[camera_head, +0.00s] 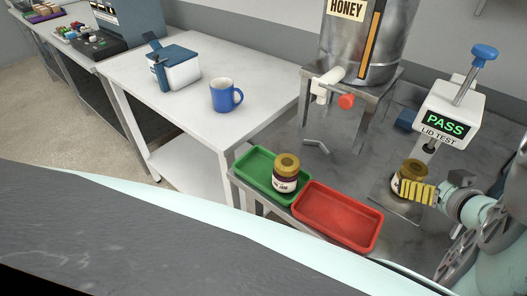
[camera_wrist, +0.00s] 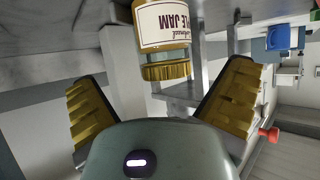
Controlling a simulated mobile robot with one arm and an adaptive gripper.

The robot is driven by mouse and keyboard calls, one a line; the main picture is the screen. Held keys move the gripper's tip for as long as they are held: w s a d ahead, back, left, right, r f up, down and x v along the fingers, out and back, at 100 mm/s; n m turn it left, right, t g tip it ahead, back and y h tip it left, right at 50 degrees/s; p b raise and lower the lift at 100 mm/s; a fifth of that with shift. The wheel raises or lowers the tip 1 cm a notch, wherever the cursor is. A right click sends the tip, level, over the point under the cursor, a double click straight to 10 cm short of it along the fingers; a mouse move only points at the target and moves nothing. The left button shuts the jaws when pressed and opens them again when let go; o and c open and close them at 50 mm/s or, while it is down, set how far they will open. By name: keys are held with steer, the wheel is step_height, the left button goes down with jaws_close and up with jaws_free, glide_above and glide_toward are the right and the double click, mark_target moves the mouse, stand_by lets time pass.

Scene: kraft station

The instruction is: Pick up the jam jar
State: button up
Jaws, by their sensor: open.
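A jam jar (camera_head: 409,177) with a gold lid stands under the lid tester at the right. My gripper (camera_head: 405,190) is beside it, and a yellow ribbed finger hides part of the jar. In the wrist view a jar (camera_wrist: 163,25) with a cream label reading JAM appears upside down, between the spread fingers of my open gripper (camera_wrist: 160,80). A second jar (camera_head: 286,172) with a gold lid and a jam label stands upright in the green tray (camera_head: 245,160).
The lid tester (camera_head: 448,115) shows PASS. An empty red tray (camera_head: 335,215) lies between the green tray and my gripper. A honey tank (camera_head: 365,45) stands on a metal stand behind. A blue mug (camera_head: 224,95) and a white-and-blue box (camera_head: 182,70) are on the white table.

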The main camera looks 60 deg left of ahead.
mark_target(409, 176)
steer(key=shift+s+f+x, duration=0.1)
steer(key=shift+s+x, duration=0.1)
steer(key=shift+x, duration=1.2)
steer(key=shift+s+f+x, duration=0.15)
steer(key=shift+x, duration=1.25)
steer(key=c, duration=1.4)
